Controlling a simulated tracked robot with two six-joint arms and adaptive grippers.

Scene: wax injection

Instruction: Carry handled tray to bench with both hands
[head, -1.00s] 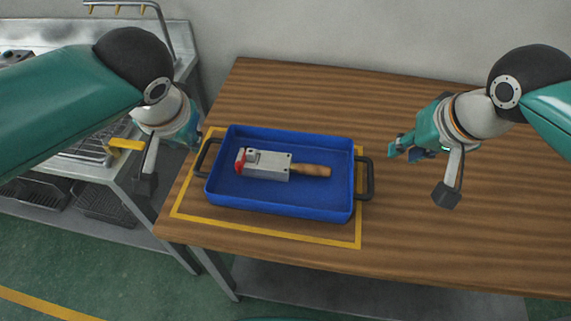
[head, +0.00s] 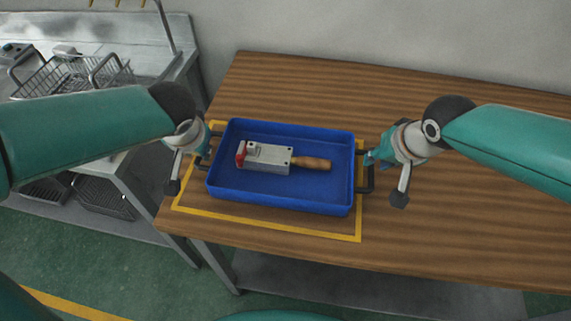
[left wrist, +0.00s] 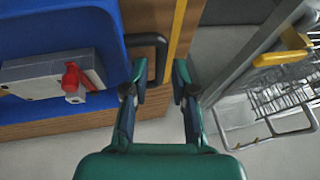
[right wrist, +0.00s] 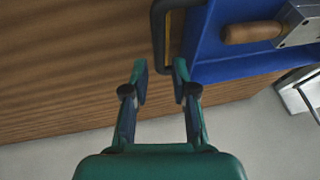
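The blue handled tray (head: 280,205) lies on the wooden bench, inside a yellow outline. It holds a grey metal block tool (head: 268,158) with a red end and a wooden handle. My left gripper (head: 205,150) is at the tray's left black handle; the left wrist view shows its fingers (left wrist: 160,78) open with the handle's bar (left wrist: 161,55) between them. My right gripper (head: 370,160) is at the right black handle (head: 369,186); the right wrist view shows its fingers (right wrist: 160,72) open on either side of that bar (right wrist: 158,40). I cannot tell whether any finger touches.
The wooden bench (head: 460,230) is clear to the right of the tray. A yellow outline (head: 290,229) marks the tray's place. A metal counter (head: 120,175) with a wire basket (head: 75,75) stands at the left, across a narrow gap. A wall runs behind.

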